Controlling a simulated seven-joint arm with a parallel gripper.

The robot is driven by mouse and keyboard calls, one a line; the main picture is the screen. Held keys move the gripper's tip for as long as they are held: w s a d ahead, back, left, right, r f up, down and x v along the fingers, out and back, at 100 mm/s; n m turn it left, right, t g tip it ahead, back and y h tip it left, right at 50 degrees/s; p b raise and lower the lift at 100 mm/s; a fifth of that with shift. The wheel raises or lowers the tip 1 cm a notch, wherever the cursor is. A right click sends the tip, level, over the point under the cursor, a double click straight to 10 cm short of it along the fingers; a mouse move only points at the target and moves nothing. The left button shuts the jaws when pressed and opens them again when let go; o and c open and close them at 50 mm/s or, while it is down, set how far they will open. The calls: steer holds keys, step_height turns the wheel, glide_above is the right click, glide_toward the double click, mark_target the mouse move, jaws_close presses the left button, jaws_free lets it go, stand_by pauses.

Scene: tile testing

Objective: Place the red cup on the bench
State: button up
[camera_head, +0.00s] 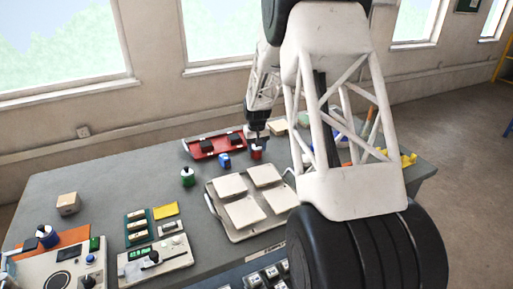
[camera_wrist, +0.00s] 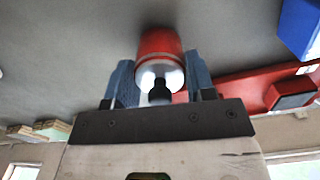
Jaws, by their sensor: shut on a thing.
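The red cup (camera_head: 256,154) is at my gripper's tip, over the back part of the grey bench (camera_head: 100,185) in the head view. In the wrist view the cup (camera_wrist: 158,42) has a red body, a white end and a black knob. My gripper (camera_wrist: 160,88) has one blue-grey finger on each side of the cup and is shut on it. In the head view my gripper (camera_head: 257,142) points down. I cannot tell whether the cup touches the bench top.
A blue container (camera_head: 224,160) and a red tray (camera_head: 203,155) with dark blocks are just left of the cup. A green container (camera_head: 187,177) is farther left. A tray of pale tiles (camera_head: 234,230) lies in front.

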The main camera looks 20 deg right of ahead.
steer(key=shift+f, duration=0.1)
steer(key=o, duration=1)
step_height(320, 180, up, 12)
steer(key=shift+r, duration=0.15)
stand_by(0.4)
stand_by(0.4)
